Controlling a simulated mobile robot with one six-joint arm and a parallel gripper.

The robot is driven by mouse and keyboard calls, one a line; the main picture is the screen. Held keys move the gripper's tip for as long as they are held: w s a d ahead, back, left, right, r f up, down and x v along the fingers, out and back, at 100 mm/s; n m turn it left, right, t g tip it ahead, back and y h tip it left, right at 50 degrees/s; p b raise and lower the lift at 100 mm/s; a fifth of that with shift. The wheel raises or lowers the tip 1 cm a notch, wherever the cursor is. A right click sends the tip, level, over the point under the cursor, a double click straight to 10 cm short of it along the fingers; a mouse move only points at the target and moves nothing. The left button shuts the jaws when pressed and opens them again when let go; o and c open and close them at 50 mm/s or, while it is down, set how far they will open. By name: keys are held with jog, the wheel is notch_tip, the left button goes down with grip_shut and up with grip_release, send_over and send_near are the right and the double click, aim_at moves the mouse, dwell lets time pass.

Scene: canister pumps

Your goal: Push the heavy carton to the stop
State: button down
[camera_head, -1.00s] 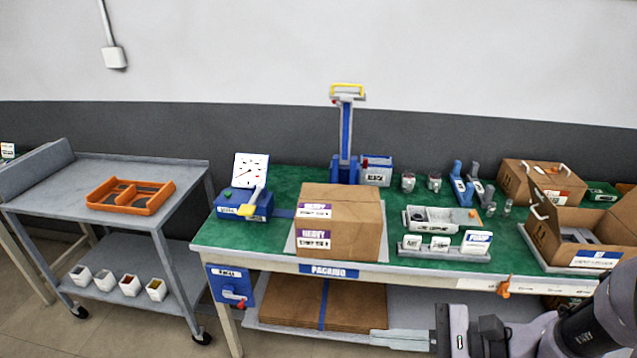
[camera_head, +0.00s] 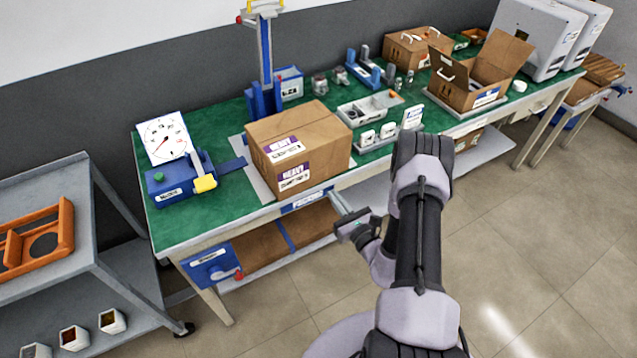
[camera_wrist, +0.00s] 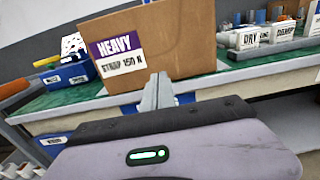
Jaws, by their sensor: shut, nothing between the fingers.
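The heavy carton (camera_head: 299,148) is a closed brown box with purple and white HEAVY labels. It stands upright on a light board near the front edge of the green bench. In the wrist view the carton (camera_wrist: 190,40) fills the upper middle, with its labelled face towards me. My gripper (camera_wrist: 158,88) is shut and empty, its fingertips pointing at the carton's lower front; whether they touch it I cannot tell. In the head view my gripper (camera_head: 343,222) is in front of the bench edge, below the carton. To the carton's left is a blue device with a dial (camera_head: 166,138) and yellow-tipped lever.
A blue press-like stand (camera_head: 265,60) rises behind the carton. A grey parts tray (camera_head: 370,108) and small labelled bins (camera_head: 377,135) stand to its right, with an open carton (camera_head: 482,75) beyond. A grey cart (camera_head: 95,245) stands at left. The floor at right is clear.

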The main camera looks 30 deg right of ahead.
aim_at(317, 175)
jog(key=w, duration=0.2)
jog(key=w+b, duration=0.1)
jog(key=w, duration=0.4)
jog(key=shift+w+a, duration=0.2)
jog(key=shift+a, duration=0.05)
jog(key=shift+w, duration=0.1)
